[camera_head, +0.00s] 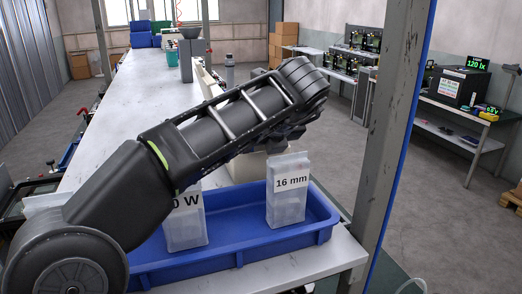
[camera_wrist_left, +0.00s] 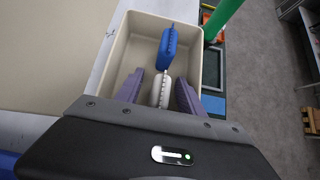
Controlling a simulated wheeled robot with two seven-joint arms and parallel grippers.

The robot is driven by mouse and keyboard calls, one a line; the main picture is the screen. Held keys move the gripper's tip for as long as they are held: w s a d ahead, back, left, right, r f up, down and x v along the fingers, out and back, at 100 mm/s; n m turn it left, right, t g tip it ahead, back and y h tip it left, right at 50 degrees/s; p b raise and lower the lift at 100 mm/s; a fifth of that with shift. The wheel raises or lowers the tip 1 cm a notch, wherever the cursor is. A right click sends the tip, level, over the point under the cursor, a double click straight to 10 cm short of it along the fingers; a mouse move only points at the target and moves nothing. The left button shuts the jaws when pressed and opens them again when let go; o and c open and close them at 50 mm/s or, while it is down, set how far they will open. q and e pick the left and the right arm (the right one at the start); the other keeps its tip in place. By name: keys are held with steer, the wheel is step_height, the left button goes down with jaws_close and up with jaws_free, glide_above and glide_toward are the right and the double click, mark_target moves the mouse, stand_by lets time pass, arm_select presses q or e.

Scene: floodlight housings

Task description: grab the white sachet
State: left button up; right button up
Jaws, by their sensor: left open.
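In the left wrist view, the white sachet (camera_wrist_left: 160,92) stands in a beige bin (camera_wrist_left: 118,58), close to my gripper's palm. My left gripper (camera_wrist_left: 158,80) is open, with one dark finger on each side of the white sachet. I cannot tell whether the fingers touch it. The lower part of the sachet is hidden by my gripper body. In the head view my left arm reaches over the table toward the bin (camera_head: 243,167); the arm hides the sachet and the fingertips there. My right gripper is not in view.
A blue sachet (camera_wrist_left: 167,48) stands in the same bin, just beyond the white one. A blue tray (camera_head: 235,258) with labelled translucent containers (camera_head: 287,190) sits at the table's near end. A grey post (camera_head: 395,130) rises at the right. A green cylinder (camera_wrist_left: 218,18) is beside the bin.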

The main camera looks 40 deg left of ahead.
arm_select(q)
steer(key=shift+c, duration=0.5)
jaws_close()
stand_by(0.4)
